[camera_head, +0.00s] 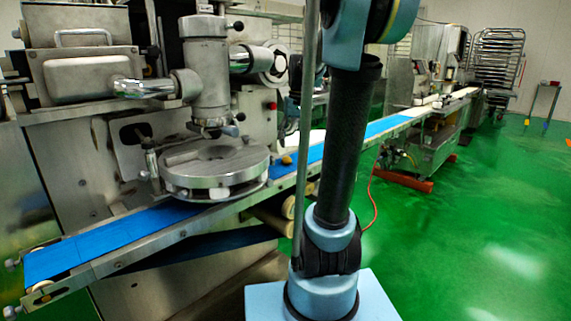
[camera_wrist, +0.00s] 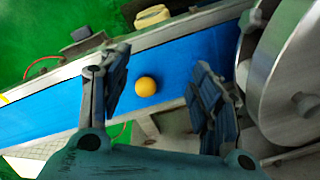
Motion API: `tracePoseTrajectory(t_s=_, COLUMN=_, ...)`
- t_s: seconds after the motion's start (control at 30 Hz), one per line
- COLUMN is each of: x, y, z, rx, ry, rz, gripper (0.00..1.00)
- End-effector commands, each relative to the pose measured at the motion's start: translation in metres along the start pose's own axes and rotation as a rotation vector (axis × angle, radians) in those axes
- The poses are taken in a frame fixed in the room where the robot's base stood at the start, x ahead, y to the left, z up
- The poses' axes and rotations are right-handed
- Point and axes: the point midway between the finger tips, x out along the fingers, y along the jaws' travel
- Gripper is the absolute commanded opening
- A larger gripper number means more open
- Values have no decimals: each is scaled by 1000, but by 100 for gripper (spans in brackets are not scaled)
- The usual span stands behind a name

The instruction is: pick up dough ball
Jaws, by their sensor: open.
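The dough ball (camera_wrist: 146,86) is a small yellow-orange ball on the blue conveyor belt (camera_wrist: 60,103), seen in the wrist view. My gripper (camera_wrist: 160,80) is open, its two dark fingers apart on either side of the ball in the picture. The ball appears beyond the fingertips, and I cannot tell how far. In the head view a small orange-brown ball (camera_head: 287,160) shows on the belt (camera_head: 310,154), right beside the round metal head of the machine. My gripper is not clearly visible in the head view.
The round metal disc of the encrusting machine (camera_head: 215,170) stands over the belt; its round steel parts (camera_wrist: 290,85) are close to the right finger in the wrist view. A metal rail (camera_wrist: 110,60) edges the belt. Green floor (camera_head: 480,220) is open at the right.

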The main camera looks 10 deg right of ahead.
Motion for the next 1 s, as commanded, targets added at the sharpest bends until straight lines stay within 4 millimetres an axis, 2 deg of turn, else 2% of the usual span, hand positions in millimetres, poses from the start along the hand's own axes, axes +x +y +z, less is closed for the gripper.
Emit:
tracePoseTrajectory(t_s=0.03, x=-3, y=3, z=-18, rx=-1, ry=-6, rz=-5, gripper=58)
tracePoseTrajectory(t_s=0.2, x=-8, y=9, z=-61, rx=-7, ry=-28, rz=-21, gripper=58)
tracePoseTrajectory(t_s=0.4, x=-9, y=14, z=-89, rx=-12, ry=-41, rz=-32, gripper=58)
tracePoseTrajectory(t_s=0.63, x=0, y=15, z=-97, rx=-14, ry=-46, rz=-35, gripper=58)
tracePoseTrajectory(t_s=1.0, x=51, y=13, z=-94, rx=-13, ry=-45, rz=-35, gripper=58)
